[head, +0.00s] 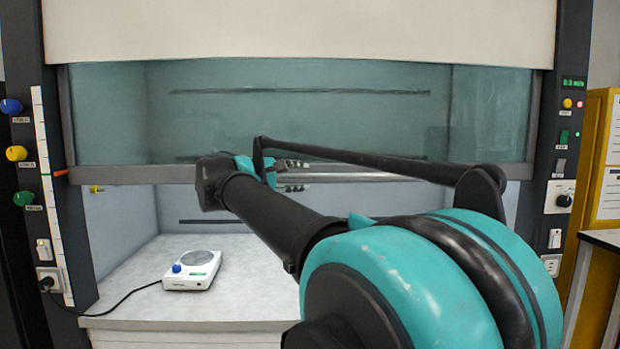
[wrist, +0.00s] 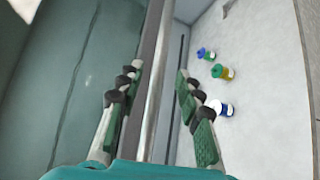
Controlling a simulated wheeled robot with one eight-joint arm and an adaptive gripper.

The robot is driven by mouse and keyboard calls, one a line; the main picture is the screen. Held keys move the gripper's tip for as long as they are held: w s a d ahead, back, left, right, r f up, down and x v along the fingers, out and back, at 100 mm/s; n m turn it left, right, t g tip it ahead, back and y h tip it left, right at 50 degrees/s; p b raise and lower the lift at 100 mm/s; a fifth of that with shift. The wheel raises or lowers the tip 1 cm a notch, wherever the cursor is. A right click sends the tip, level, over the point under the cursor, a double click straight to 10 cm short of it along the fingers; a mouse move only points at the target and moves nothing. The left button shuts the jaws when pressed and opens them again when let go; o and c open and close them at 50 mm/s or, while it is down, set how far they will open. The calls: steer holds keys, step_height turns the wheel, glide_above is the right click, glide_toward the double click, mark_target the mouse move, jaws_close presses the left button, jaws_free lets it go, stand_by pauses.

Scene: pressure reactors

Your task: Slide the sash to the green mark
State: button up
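The sash (head: 300,110) is a greenish glass pane across the hood, partly raised with an open gap below. Its grey bottom rail (head: 130,174) carries a metal handle bar (head: 345,177). The bar also crosses the wrist view (wrist: 155,90). My gripper (head: 291,176) is at the bar, with one finger above it and one below. In the wrist view my gripper (wrist: 158,72) is open, with the bar between its padded fingers and a gap on the right-finger side. A white scale (head: 50,190) runs down the left post; an orange pointer (head: 61,173) sits level with the rail.
A white hotplate or balance (head: 192,270) with a cable stands on the pale worktop (head: 240,300). Small items with coloured tops (wrist: 220,72) show in the wrist view. Coloured knobs (head: 16,153) line the left post; a yellow cabinet (head: 600,150) is right.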

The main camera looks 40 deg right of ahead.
steer(key=shift+v, duration=1.7)
steer(key=a+f+m+y, duration=0.1)
steer(key=a+f+y, duration=0.25)
steer(key=f, duration=1.05)
steer(key=a+f+m+y, duration=0.1)
steer(key=a+f+y, duration=0.25)
steer(key=f, duration=1.05)
steer(key=s+a+f+m+y, duration=0.1)
steer(key=s+a+f+y, duration=0.3)
steer(key=a+f, duration=0.3)
steer(key=s+a+f+m+y, duration=0.1)
steer(key=s+a+f+y, duration=0.3)
steer(key=a+f, duration=0.4)
step_height(320, 180, down, 7)
steer(key=shift+s+a+r+t+y, duration=0.2)
steer(key=shift+a+t+y, duration=0.1)
steer(key=shift+y, duration=0.2)
steer(key=shift+d, duration=0.15)
